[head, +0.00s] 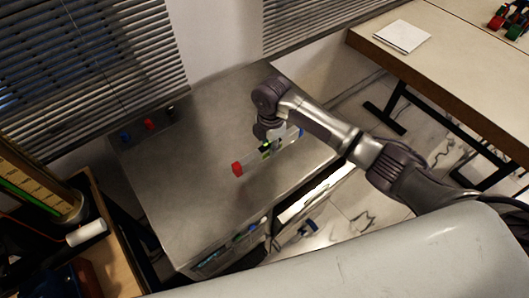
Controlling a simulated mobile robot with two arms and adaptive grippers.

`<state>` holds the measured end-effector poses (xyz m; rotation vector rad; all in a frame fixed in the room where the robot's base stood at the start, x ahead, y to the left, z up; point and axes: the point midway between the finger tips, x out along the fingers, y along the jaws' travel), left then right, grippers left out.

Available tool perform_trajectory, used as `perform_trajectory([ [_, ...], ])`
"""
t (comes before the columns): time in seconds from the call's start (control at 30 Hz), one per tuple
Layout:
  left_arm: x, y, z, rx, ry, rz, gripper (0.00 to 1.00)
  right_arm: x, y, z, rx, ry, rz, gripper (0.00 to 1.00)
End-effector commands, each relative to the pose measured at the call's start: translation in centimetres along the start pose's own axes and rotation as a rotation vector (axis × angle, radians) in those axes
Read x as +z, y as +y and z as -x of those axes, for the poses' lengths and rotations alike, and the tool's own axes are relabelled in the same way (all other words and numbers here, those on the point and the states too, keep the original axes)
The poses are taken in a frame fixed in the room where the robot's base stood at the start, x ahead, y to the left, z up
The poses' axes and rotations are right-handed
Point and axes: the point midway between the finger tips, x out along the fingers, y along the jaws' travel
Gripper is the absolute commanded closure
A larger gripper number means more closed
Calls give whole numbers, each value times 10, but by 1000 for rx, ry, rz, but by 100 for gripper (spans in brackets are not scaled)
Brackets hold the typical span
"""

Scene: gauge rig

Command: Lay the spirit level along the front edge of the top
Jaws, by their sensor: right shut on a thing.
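The spirit level (250,162) is a slim pale bar with a red end at the left and what looks like a blue end at the right. My right gripper (267,149) comes down from above and is shut on it near its middle, hiding part of the bar. The level is over the right-hand part of the grey metal top (200,170), roughly in line with the top's front edge (245,220) but back from it. I cannot tell whether it touches the surface. My left gripper is not in view.
Small blue, red (150,125) and black blocks stand at the top's back left corner. Window blinds (110,50) hang behind. A wooden table (450,60) with a white pad (402,36) is at the right. A shelf with a white roll (87,232) is at the left. The top's middle is clear.

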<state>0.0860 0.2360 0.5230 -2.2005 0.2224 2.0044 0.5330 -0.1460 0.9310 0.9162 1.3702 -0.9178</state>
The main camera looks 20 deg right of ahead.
Motion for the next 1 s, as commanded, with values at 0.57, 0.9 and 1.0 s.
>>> perform_trajectory([
  [0.57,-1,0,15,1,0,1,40,-13,4,-49,1,-2,-1,100],
  [0.9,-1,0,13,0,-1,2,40,-13,4,-52,0,-2,-1,71],
  [1.0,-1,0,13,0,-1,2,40,-13,4,-52,0,-2,-1,54],
])
